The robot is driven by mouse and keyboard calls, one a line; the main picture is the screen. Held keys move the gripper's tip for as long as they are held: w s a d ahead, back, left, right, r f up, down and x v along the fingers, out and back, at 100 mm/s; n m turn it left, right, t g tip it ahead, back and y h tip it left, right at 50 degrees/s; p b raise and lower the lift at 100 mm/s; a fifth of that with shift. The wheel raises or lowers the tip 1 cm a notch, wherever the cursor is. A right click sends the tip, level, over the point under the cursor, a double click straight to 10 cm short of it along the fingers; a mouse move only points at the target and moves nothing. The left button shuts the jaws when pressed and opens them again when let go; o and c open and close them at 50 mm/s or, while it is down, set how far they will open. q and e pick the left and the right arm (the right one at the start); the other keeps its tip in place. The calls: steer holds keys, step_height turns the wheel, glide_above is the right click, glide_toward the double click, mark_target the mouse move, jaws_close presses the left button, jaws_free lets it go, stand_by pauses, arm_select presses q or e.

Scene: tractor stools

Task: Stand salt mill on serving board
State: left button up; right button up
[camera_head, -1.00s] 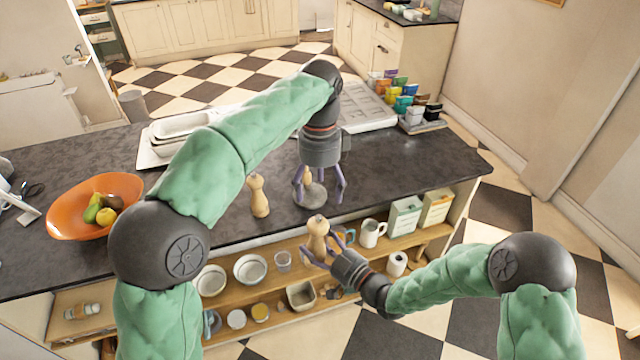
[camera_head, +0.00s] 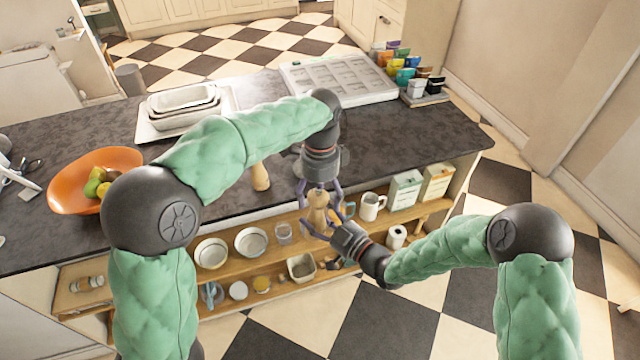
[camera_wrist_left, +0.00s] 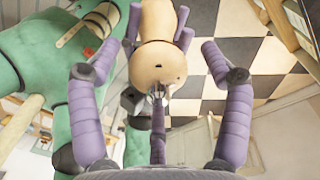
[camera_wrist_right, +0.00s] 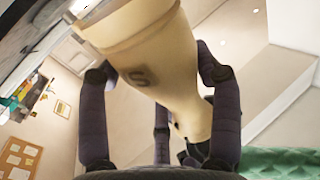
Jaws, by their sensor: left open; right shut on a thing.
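The salt mill (camera_head: 318,214), pale wood, is held upright by my right gripper (camera_head: 322,228) in front of the counter edge. The right wrist view shows a dark S on its body (camera_wrist_right: 140,77). My left gripper (camera_head: 318,187) is open, pointing down at the mill's top. In the left wrist view the mill's round head (camera_wrist_left: 157,66) lies between and beyond the spread fingers; I cannot tell whether they touch it. A second wooden mill (camera_head: 260,177) stands on the counter, partly hidden by my left arm. I cannot make out the serving board for certain.
On the dark counter (camera_head: 410,140) are an orange fruit bowl (camera_head: 68,190), white dishes on a tray (camera_head: 150,131) and a pale compartment tray (camera_head: 340,85). The shelf below holds bowls, a mug (camera_head: 372,207) and boxes (camera_head: 405,190).

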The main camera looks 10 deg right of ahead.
arm_select(q)
steer(key=shift+f, duration=0.25)
steer(key=c, duration=1.6)
arm_select(e)
steer(key=o, duration=1.6)
arm_select(q)
jaws_close()
arm_select(e)
steer(key=shift+s+d, duration=0.1)
